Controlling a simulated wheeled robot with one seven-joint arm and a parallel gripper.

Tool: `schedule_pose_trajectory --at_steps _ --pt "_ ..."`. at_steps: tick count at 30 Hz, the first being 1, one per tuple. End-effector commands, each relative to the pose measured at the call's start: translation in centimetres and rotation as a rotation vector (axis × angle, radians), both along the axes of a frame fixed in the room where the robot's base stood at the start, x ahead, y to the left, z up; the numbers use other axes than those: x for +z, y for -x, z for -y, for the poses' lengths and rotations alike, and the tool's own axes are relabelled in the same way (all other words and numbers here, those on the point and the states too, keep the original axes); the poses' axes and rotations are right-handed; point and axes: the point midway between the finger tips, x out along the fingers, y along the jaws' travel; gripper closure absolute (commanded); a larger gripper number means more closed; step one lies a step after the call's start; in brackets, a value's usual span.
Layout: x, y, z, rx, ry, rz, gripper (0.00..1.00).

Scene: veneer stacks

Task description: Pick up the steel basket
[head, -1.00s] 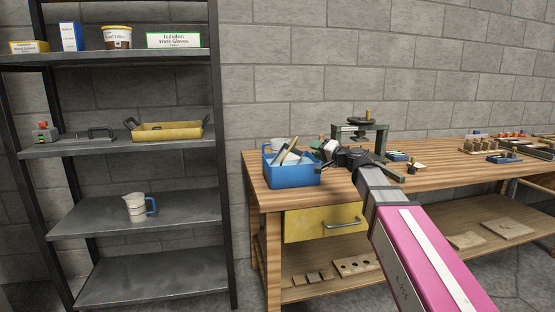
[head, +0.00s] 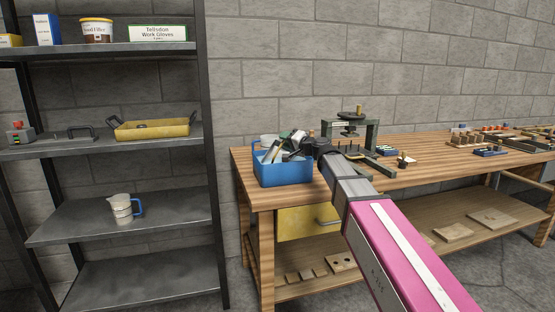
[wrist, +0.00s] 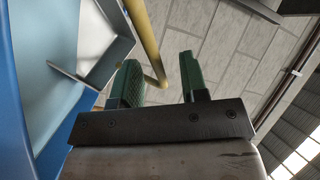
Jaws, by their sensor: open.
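A blue open-topped basket (head: 283,174), the only likely steel basket I see, stands on the left end of the workbench with several items in it. My gripper (head: 297,141) is at its right rear rim, partly overlapping the contents. In the wrist view, the basket's blue side (wrist: 38,75) fills the left edge. My gripper (wrist: 160,80) is open there, with green pads apart. A tan rod (wrist: 149,45) shows between the fingers; I cannot tell whether it is the basket's handle or whether the pads touch it.
A dark press (head: 352,132) stands right behind my gripper. The wooden workbench (head: 425,167) carries small parts farther right. A metal shelf unit at left holds a yellow tray (head: 152,130) and a jug (head: 122,208). A wall is close behind the bench.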

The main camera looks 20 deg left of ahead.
Motion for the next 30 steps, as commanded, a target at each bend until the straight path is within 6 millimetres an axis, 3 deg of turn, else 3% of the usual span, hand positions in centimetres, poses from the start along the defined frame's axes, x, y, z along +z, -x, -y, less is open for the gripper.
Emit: schedule_pose_trajectory --at_steps 6,13,14,17,18,30 --pt "-0.1 -1.6 -2.7 0.000 0.000 0.000 0.60" --pt "-0.1 -1.6 -2.8 -0.001 0.000 0.000 0.60" --pt "-0.1 -1.6 -2.8 -0.001 0.000 0.000 0.63" --pt "-0.1 -1.6 -2.8 -0.001 0.000 0.000 0.95" --pt "-0.1 -1.6 -2.8 -0.001 0.000 0.000 1.00" --pt "0.3 -1.6 -2.8 -0.001 0.000 0.000 1.00"
